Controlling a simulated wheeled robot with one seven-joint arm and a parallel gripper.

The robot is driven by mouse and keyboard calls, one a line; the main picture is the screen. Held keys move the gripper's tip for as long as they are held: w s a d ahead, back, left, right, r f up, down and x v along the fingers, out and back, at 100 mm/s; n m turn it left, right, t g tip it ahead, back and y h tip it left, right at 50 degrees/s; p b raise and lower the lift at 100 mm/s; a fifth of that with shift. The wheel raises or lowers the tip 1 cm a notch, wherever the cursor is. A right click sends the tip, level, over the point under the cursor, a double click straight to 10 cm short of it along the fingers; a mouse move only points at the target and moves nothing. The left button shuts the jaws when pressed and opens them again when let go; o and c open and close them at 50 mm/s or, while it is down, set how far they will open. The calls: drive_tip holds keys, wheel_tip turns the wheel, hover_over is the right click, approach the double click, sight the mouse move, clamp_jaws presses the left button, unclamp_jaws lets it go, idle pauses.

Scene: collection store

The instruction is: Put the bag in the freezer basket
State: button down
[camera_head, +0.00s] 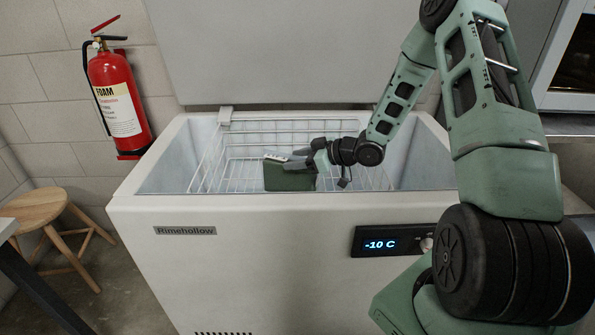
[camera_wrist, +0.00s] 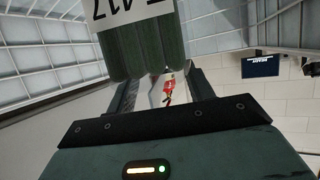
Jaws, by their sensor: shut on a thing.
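The bag (camera_head: 289,177) is dark green with a white label and shows in the head view inside the open freezer, within the outline of the white wire basket (camera_head: 205,165). My gripper (camera_head: 308,160) is shut on the bag's upper part, reaching in from the right. In the wrist view the ribbed green bag (camera_wrist: 150,48) is between the fingers, its label showing "417". I cannot tell whether the bag's underside touches the basket floor; the freezer's front wall and the viewing angle hide it.
The white chest freezer (camera_head: 230,260) has its lid (camera_head: 290,50) raised behind. Its front rim and side walls surround the basket. A red extinguisher (camera_head: 118,95) hangs on the wall at left, above a wooden stool (camera_head: 42,208).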

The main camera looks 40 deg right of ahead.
drive_tip(key=shift+f, duration=1.55)
drive_tip(key=shift+f+b, duration=0.15)
drive_tip(key=shift+b, duration=0.15)
drive_tip(key=c, duration=0.6)
unclamp_jaws()
drive_tip(key=v, duration=0.7)
drive_tip(key=shift+s+d+r+p, duration=0.15)
drive_tip(key=shift+s+r+p, duration=0.15)
drive_tip(key=shift+p, duration=0.1)
